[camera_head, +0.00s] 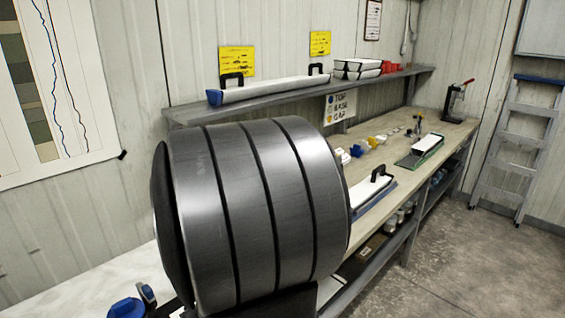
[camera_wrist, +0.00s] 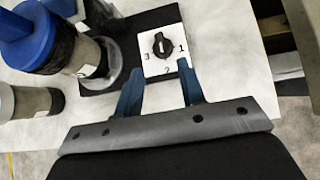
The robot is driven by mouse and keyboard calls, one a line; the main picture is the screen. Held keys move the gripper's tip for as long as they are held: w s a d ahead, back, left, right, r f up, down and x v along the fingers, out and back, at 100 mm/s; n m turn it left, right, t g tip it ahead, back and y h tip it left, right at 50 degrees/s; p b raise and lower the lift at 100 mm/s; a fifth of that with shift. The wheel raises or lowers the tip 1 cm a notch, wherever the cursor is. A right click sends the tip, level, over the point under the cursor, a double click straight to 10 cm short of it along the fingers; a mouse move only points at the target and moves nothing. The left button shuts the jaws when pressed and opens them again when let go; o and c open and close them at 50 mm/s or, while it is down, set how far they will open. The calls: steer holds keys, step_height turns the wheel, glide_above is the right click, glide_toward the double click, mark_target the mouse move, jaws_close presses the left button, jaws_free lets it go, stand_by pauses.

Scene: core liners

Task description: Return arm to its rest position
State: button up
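My gripper (camera_wrist: 160,67) shows in the wrist view with two blue fingers spread apart and nothing held between them. Its tips point toward a white plate (camera_wrist: 150,64) with a black rotary knob (camera_wrist: 162,44) and the marks 1, 2 and 3. I cannot tell the exact height of the fingers above the plate. In the head view my gripper is not visible. A large dark ribbed cylinder, which appears to be part of my arm, fills the middle of the head view and hides much of the near bench.
In the head view, a long bench (camera_head: 400,160) runs along the wall below a shelf (camera_head: 245,106) bearing a capped tray (camera_head: 270,90). A ladder (camera_head: 520,140) leans at right; the floor (camera_head: 470,260) is clear.

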steer(key=shift+v, duration=3.2)
steer(key=shift+x, duration=8.65)
steer(key=shift+n, duration=0.4)
steer(key=shift+n+g+y, duration=0.4)
steer(key=shift+g, duration=0.1)
